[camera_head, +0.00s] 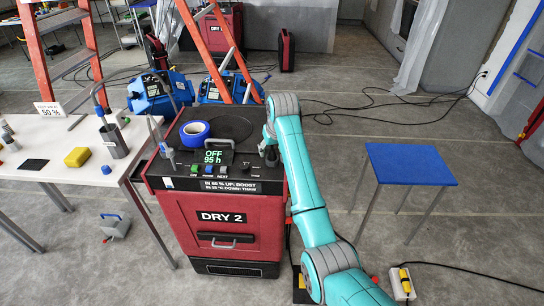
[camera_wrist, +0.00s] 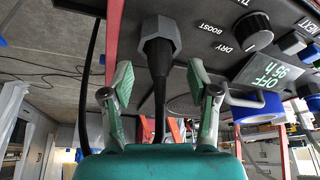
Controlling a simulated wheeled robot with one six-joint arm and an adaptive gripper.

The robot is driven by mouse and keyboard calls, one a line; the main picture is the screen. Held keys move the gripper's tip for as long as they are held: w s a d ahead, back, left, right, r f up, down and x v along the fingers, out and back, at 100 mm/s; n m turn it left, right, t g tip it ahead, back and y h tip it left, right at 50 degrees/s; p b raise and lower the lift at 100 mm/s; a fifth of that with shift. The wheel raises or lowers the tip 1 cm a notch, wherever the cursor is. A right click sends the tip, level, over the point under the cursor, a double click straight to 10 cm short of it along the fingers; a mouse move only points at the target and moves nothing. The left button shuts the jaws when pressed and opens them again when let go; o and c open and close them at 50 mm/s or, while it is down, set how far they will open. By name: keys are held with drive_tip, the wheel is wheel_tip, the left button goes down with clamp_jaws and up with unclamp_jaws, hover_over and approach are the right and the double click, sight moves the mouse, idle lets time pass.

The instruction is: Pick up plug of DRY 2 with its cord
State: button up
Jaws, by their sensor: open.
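DRY 2 (camera_head: 228,215) is a red machine with a black top; its display reads OFF and 95 h. My gripper (camera_head: 268,150) is at the right edge of its top. In the wrist view, the dark grey six-sided plug (camera_wrist: 160,37) shows beside the control panel (camera_wrist: 235,45), with a black cord (camera_wrist: 159,105) running down from it. My gripper (camera_wrist: 160,88) is open there, one finger on each side of the black cord end, with gaps on both sides. The plug head appears just beyond the fingertips. In the head view my arm and gripper largely hide the plug.
Blue tape (camera_head: 195,133) lies on DRY 2's top. A table (camera_head: 60,140) with a metal cup (camera_head: 113,140) and yellow block (camera_head: 77,157) stands left. A blue-topped stool (camera_head: 410,165) stands right. A yellow outlet box (camera_head: 404,281) and cables lie on the floor.

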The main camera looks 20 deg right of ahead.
clamp_jaws()
